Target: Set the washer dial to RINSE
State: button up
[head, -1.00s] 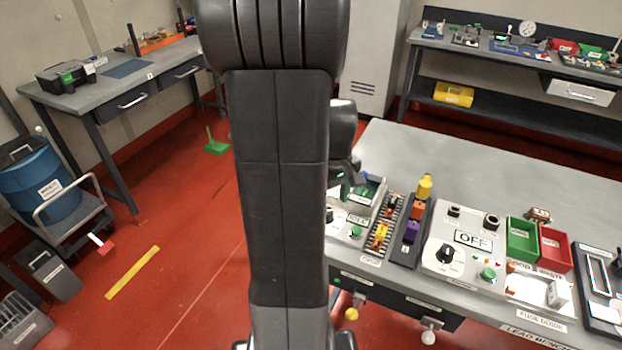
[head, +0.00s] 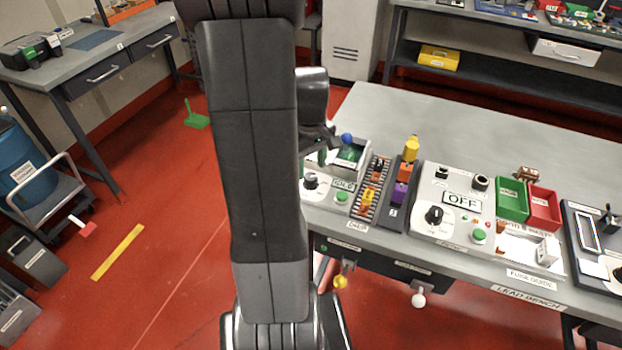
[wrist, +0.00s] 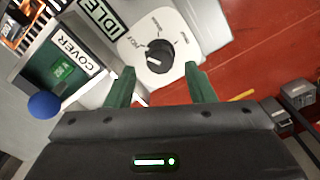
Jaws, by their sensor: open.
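The washer dial (wrist: 158,52) is a black round knob on a white panel, beside a sign reading IDLE (wrist: 100,15). Small labels ring the knob, but they are too small and tilted to read surely, so I cannot tell its setting. In the head view the dial (head: 311,181) sits at the bench's left end, by my arm. My gripper (wrist: 161,84) is open, its green fingers apart and empty. In the wrist view the dial shows just beyond and between the fingertips; no contact is visible. In the head view my gripper (head: 322,156) is mostly hidden behind my arm.
A green button (head: 341,197) is beside the dial. Right of it are a battery rack (head: 370,188) and an OFF panel (head: 430,226).

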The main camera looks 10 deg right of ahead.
aim_at(311, 176)
jog(key=shift+f, duration=0.1)
jog(key=shift+f+b, duration=1.3)
jog(key=shift+f, duration=0.35)
jog(key=c, duration=0.8)
jog(key=m, duration=0.5)
jog(key=shift+m, duration=0.4)
